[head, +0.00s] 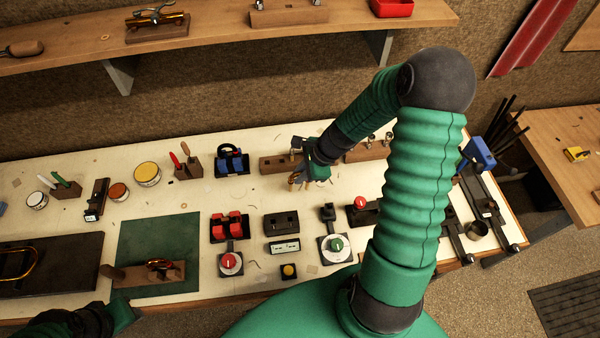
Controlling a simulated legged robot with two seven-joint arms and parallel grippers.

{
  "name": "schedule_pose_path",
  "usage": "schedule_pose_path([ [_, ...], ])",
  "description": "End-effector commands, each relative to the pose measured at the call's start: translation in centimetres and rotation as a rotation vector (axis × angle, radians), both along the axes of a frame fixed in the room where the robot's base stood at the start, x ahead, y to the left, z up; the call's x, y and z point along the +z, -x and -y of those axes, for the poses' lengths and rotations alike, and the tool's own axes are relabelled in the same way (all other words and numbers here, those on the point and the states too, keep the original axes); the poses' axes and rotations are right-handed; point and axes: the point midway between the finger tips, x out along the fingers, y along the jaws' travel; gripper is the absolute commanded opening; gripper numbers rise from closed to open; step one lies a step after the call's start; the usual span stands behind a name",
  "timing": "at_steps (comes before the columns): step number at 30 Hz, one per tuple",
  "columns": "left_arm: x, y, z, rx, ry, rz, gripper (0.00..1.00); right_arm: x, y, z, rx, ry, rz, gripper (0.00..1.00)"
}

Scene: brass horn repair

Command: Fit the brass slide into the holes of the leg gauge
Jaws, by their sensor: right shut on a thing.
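My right gripper (295,171) is at the back middle of the bench, at the right end of a low wooden block (272,165). It is shut on a small brass-coloured piece, seemingly the brass slide (295,179), mostly hidden by the gripper. I cannot tell whether the piece touches the block. Another wooden block (150,280) lies on the green mat with a brass and red piece (160,265) on it. Which block is the leg gauge is not clear, and no holes can be made out. My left gripper (124,314) shows only partly at the bottom left; its fingers are not clear.
Red-handled (230,226) and blue-handled (231,160) tools stand near the middle, with dial devices (334,246) in front. Tins (147,173) stand at the left. A wooden block (368,151) with metal pieces is just right of my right gripper. A shelf (220,40) overhangs the back.

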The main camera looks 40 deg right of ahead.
Motion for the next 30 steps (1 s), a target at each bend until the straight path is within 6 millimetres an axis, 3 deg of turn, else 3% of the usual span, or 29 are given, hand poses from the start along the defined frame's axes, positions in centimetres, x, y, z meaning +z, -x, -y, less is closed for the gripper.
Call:
schedule_pose_path([
  [21,4.3,0.0,0.0,0.000,0.000,0.000,0.36,4.6,0.0,0.1,0.000,0.000,0.000,0.00],
  [30,4.3,0.0,0.0,0.000,0.000,0.000,0.36,4.7,-0.1,0.1,0.000,0.000,0.000,0.00],
])
